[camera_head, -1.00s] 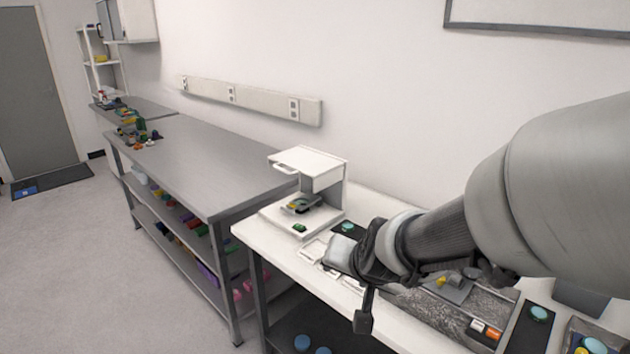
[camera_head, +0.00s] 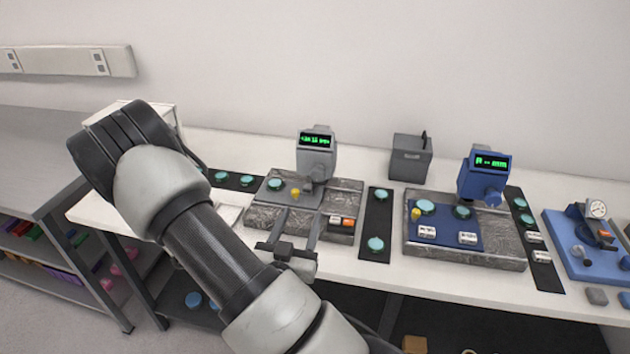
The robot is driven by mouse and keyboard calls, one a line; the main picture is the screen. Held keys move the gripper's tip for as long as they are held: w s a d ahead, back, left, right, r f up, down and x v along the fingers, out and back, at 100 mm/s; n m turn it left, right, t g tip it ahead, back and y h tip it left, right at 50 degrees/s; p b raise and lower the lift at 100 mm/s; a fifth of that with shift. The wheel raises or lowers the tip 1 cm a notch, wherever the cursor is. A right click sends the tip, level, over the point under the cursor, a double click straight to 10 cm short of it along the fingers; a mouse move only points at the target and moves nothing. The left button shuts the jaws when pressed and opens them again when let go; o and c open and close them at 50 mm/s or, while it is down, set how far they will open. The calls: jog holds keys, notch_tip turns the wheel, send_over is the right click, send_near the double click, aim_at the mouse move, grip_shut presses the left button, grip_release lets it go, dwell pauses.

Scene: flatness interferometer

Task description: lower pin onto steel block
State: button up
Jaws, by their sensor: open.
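My gripper (camera_head: 298,214) is open and appears empty. Its two fingers reach over the front of a speckled grey slab (camera_head: 340,190), on either side of a grey plate. A grey gauge (camera_head: 315,150) with a lit green display stands at the back of this slab. A small yellow piece (camera_head: 295,194), possibly the pin, stands beyond the fingertips, apart from them. A similar yellow piece (camera_head: 415,214) stands on the blue plate of the second slab. I cannot tell for certain which part is the steel block.
A blue gauge (camera_head: 484,176) stands on the second slab (camera_head: 480,254). Black strips with teal discs (camera_head: 376,245) lie between the stations. A grey box (camera_head: 410,158) stands at the back. A blue dial stand (camera_head: 590,240) is far right. White labelled blocks (camera_head: 467,238) lie around.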

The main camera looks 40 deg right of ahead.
jog(key=b, duration=0.6)
send_near(317, 177)
jog(key=v, duration=0.2)
jog(key=b+x, duration=0.3)
jog(key=x, duration=0.6)
jog(key=shift+w+d+b, duration=0.15)
jog(key=shift+d+b, duration=0.1)
jog(key=shift+b, duration=0.1)
jog(key=shift+x, duration=0.75)
jog(key=shift+c, duration=0.6)
jog(key=c, duration=1)
jog(key=shift+o, duration=0.2)
